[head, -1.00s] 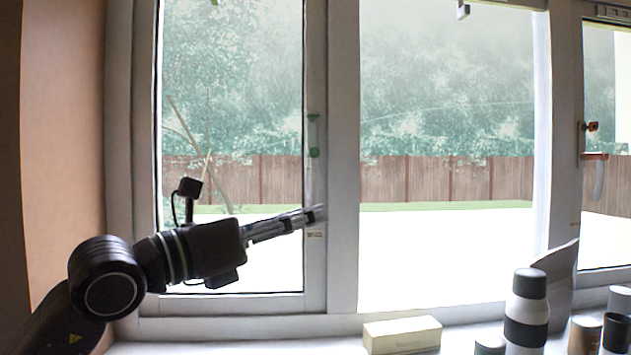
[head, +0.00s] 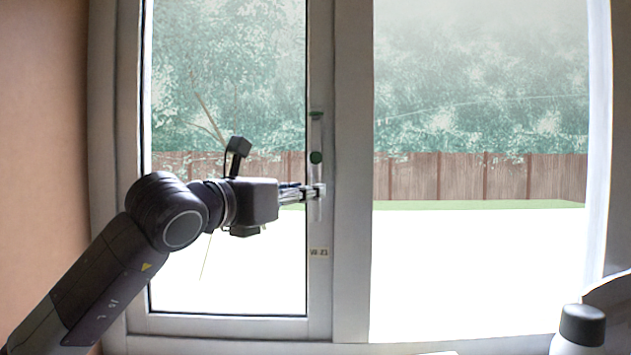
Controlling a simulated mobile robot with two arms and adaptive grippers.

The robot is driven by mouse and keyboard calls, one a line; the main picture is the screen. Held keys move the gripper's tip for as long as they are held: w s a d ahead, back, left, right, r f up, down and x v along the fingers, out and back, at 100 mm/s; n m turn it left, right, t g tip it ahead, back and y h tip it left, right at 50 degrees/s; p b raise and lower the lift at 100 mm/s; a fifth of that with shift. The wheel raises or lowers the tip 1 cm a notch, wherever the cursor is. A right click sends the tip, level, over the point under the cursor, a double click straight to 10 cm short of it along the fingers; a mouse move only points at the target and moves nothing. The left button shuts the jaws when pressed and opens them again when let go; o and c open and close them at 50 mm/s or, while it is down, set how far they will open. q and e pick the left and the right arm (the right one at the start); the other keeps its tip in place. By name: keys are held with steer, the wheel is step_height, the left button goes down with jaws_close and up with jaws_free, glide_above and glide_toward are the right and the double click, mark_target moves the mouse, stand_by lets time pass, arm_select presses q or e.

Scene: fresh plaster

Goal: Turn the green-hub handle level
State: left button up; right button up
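The green-hub handle (head: 316,157) is on the upright frame at the right of the left window sash. Its round green hub shows clearly, with a second green piece above it. The pale lever hangs down from the hub, pointing about straight down. My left gripper (head: 316,191) reaches in from the left, roughly level, with its fingertips at the lever just below the hub. The fingertips overlap the lever, and I cannot tell whether they are shut on it. My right gripper is not in view.
A white bottle with a dark cap (head: 582,326) stands at the lower right. A brown wall (head: 45,150) is close on the left. The window post (head: 352,250) stands right of the handle.

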arm_select(q)
steer(key=p+x, duration=0.1)
steer(key=x, duration=0.3)
steer(key=shift+w+d+f, duration=0.15)
steer(key=shift+d+f, duration=0.05)
steer(key=shift+a, duration=0.1)
steer(key=c, duration=0.8)
jaws_close()
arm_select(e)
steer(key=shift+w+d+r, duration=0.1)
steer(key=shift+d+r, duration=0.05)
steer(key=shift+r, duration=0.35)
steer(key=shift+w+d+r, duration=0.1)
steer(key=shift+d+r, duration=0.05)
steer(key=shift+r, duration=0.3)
